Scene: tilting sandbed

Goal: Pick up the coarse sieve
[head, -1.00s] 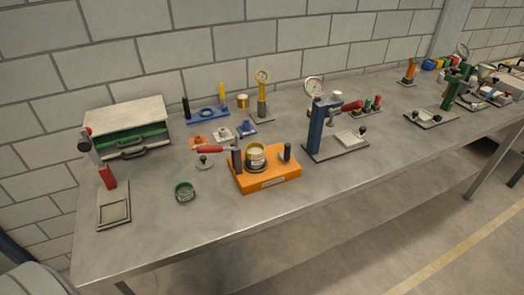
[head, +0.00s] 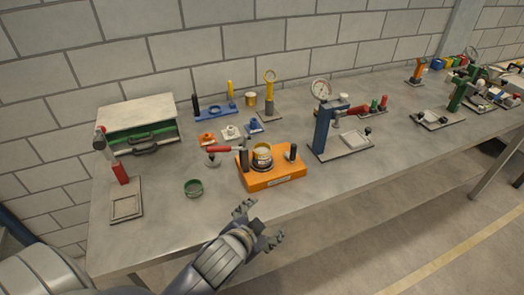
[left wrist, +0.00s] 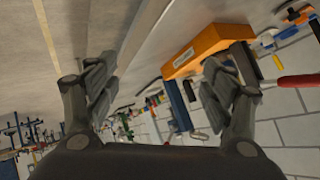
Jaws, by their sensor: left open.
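A yellow-banded round pan (head: 262,156) sits on the orange base (head: 272,178) between dark posts. I cannot tell by label which is the coarse sieve. My right gripper is not in view.
A drawer cabinet (head: 137,128) stands behind. A blue gauge press (head: 322,128) is right of the orange base.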

